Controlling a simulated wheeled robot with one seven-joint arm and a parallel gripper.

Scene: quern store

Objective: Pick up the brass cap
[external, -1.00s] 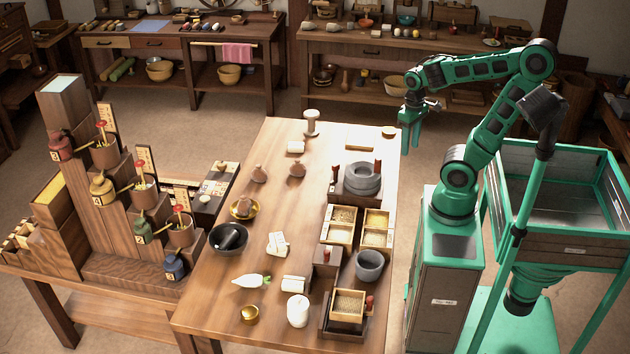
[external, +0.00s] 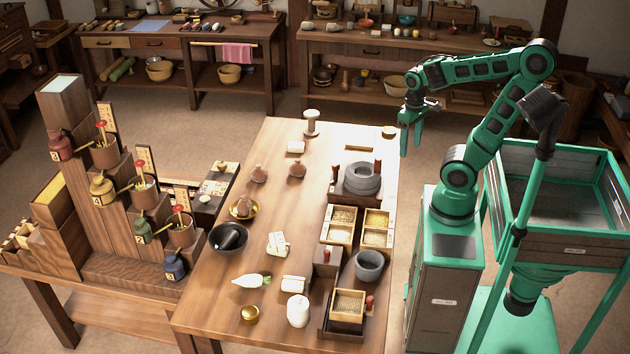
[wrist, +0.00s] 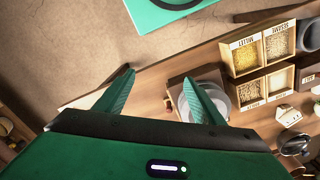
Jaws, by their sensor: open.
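A small round brass-coloured piece (external: 250,314) stands on the front left part of the wooden table. A flat brass-brown disc (external: 388,132) lies at the table's back right corner. I cannot tell for certain which is the brass cap. My green gripper (external: 411,148) is in the air by the table's right edge, just in front of the disc in the picture and far from the front piece. In the wrist view my gripper (wrist: 160,77) has its fingers apart with nothing between them. I make out no brass cap in that view.
A grey stone quern (external: 362,178) and grain boxes (external: 338,240) line the table's right side. The quern (wrist: 212,95) also shows behind the right finger. The table's middle has free room.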

